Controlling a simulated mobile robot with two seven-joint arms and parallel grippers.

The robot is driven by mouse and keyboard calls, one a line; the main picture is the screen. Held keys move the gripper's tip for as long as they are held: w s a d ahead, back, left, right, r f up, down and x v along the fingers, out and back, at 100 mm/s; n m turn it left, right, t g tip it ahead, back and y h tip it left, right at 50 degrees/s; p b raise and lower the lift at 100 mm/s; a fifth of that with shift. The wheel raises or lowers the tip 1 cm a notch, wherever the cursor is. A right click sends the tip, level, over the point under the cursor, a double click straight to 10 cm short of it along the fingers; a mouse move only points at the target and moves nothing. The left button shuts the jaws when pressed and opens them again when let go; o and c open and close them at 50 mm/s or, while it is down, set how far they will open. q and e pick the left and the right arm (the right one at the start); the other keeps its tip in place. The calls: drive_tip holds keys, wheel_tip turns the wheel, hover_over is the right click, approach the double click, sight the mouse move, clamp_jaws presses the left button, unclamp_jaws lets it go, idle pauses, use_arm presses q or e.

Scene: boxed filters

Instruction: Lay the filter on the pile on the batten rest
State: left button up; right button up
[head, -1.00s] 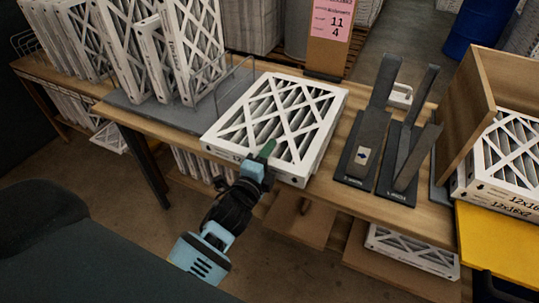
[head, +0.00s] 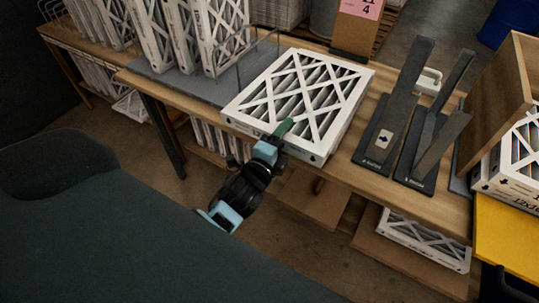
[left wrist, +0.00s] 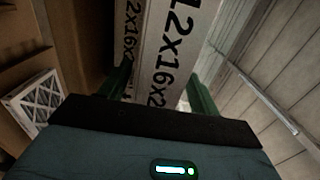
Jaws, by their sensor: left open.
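A white-framed pleated filter (head: 300,92) lies flat on the wooden table, on top of what looks like at least one more. Two stacked side faces, both printed 12x16x2 (left wrist: 165,50), show in the left wrist view. My left gripper (head: 284,130) is at their near edge, one green finger over the top face. In the left wrist view, the open left gripper (left wrist: 163,88) has its fingers on either side of the nearer printed face; contact is unclear. Another filter pile (head: 515,160) stands at the right edge. No batten rest can be made out. My right gripper is out of view.
Upright filters (head: 185,35) stand on a grey mat behind a wire divider (head: 245,60). Dark angled stands (head: 402,110) are close on the right, with a wooden panel (head: 495,95) and yellow surface (head: 505,225) beyond. A lower shelf holds another filter (head: 425,238).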

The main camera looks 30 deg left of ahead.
use_arm(q)
drive_tip(key=s, duration=0.9)
drive_tip(key=shift+s+b, duration=0.3)
drive_tip(key=shift+b, duration=0.1)
drive_tip(key=shift+a, duration=0.1)
drive_tip(key=s+d+f+n+g+h, duration=0.1)
drive_tip(key=s+f+n+g, duration=0.9)
drive_tip(key=s+f, duration=1.6)
drive_tip(key=s+n, duration=0.3)
drive_tip(key=n, duration=0.3)
drive_tip(key=shift+s+d+g+h, duration=0.2)
drive_tip(key=shift+d+g+h, duration=0.1)
drive_tip(key=shift+d, duration=0.1)
